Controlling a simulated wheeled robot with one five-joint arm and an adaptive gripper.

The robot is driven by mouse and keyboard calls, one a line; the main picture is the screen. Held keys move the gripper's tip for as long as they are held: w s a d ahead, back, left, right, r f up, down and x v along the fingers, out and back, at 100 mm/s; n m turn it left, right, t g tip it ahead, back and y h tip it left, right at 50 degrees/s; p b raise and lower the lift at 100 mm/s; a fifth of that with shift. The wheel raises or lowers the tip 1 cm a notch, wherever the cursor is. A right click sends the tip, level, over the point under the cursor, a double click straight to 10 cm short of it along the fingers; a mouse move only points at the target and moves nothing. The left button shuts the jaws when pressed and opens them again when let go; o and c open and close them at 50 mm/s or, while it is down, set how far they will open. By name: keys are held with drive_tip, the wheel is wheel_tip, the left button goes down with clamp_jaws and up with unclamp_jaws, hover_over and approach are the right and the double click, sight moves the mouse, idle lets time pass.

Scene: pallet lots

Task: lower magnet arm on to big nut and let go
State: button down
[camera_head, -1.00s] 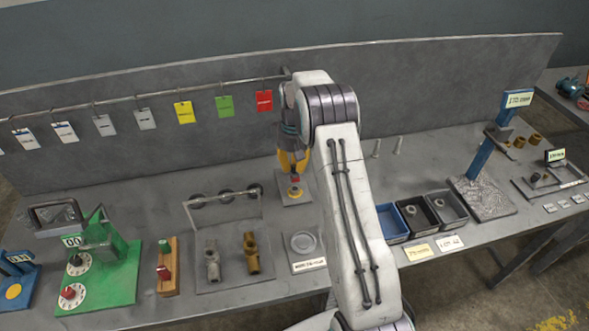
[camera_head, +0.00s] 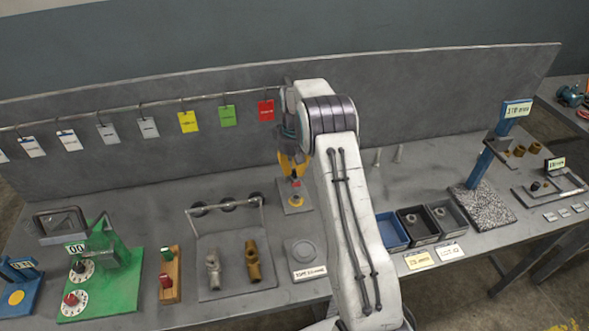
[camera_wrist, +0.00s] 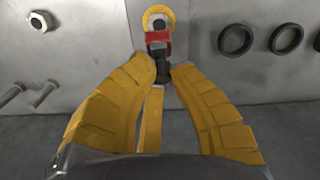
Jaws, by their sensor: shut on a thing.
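My gripper (camera_head: 294,174) is over a small grey plate (camera_head: 306,202) near the back of the bench. In the wrist view my yellow fingers (camera_wrist: 163,76) are shut on the dark end of the magnet arm (camera_wrist: 161,68). A red block (camera_wrist: 158,39) sits at its far end, and shows below my fingers in the head view (camera_head: 295,184). A yellow ring-shaped piece with a grey middle (camera_wrist: 158,9), seemingly the big nut, lies just beyond the red block. I cannot tell whether block and ring touch.
Rings on a rack (camera_head: 228,205) stand left of my gripper. Two bolts (camera_head: 377,156) and dark bins (camera_head: 418,224) are to the right, past my arm. A loose nut (camera_wrist: 42,21) shows in the wrist view. A back panel (camera_head: 215,80) with hanging tags rises close behind.

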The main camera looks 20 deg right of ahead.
drive_tip(key=c, duration=1.3)
unclamp_jaws()
drive_tip(key=shift+w+f, duration=0.1)
drive_tip(key=shift+w, duration=0.25)
drive_tip(key=shift+o, duration=0.9)
drive_tip(key=shift+s, duration=0.1)
wheel_tip(320, 180, up, 12)
